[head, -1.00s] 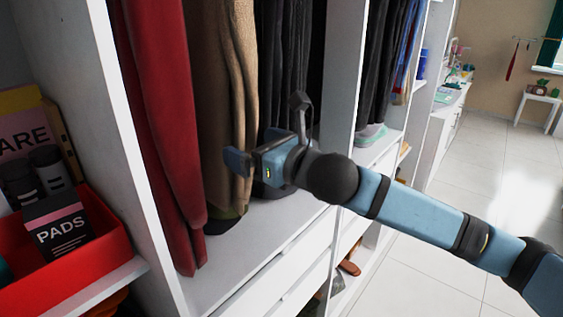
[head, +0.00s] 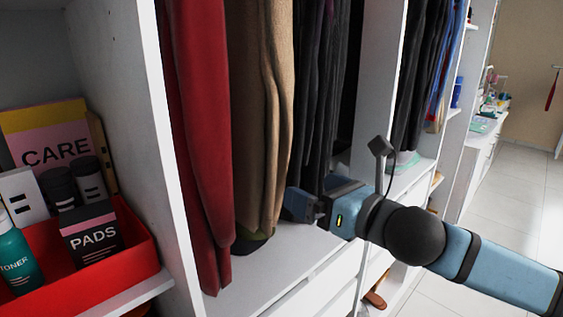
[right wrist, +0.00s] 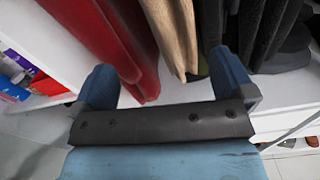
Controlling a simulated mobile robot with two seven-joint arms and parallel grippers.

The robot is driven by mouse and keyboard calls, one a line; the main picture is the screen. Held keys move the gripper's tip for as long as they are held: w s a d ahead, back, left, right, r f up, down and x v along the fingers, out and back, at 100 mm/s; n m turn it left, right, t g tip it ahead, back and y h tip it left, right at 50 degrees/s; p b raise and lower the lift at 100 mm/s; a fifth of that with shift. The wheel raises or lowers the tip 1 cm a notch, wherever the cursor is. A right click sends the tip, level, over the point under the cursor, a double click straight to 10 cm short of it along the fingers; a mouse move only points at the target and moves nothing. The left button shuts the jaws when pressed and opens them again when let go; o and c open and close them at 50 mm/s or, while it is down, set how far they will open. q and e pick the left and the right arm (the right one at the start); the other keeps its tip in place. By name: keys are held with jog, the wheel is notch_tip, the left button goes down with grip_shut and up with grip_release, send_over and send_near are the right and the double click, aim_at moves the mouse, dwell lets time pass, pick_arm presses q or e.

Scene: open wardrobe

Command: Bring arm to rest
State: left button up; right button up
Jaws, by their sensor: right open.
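My right arm comes in from the right in the head view. Its gripper (head: 300,206) is in front of the hanging trousers, just above the white wardrobe shelf. In the right wrist view the two blue fingers (right wrist: 168,90) stand wide apart with nothing between them. Red garments (right wrist: 110,40) and a tan garment (right wrist: 175,30) hang beyond the fingertips. My left gripper is not in view.
A red bin (head: 135,262) with bottles and boxes stands on a shelf at left. A white divider panel (head: 125,110) separates it from red trousers (head: 195,130), tan trousers (head: 258,110) and dark garments (head: 315,90). White tiled floor (head: 510,215) is open at right.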

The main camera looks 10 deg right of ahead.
jog(key=s+f+m+g+h+p, duration=0.1)
jog(key=s+f+m+h+p, duration=0.2)
jog(key=f+m, duration=2.1)
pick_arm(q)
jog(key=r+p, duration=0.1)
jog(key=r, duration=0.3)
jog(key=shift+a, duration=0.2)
pick_arm(e)
jog(key=s+d+f+m+g+h, duration=0.1)
jog(key=s+d+f+m+h, duration=0.1)
jog(key=s+f+m, duration=0.5)
jog(key=s+d+f+m+g+h, duration=0.1)
jog(key=s+d+f+m+h, duration=0.1)
jog(key=s+d+f+m, duration=0.2)
jog(key=s+f+m, duration=0.3)
jog(key=s+f, duration=0.4)
jog(key=f, duration=0.3)
jog(key=shift+d+f+m+g, duration=0.3)
jog(key=shift+d+f, duration=0.05)
jog(key=shift+d, duration=0.05)
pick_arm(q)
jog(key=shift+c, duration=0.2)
pick_arm(e)
jog(key=shift+c, duration=0.2)
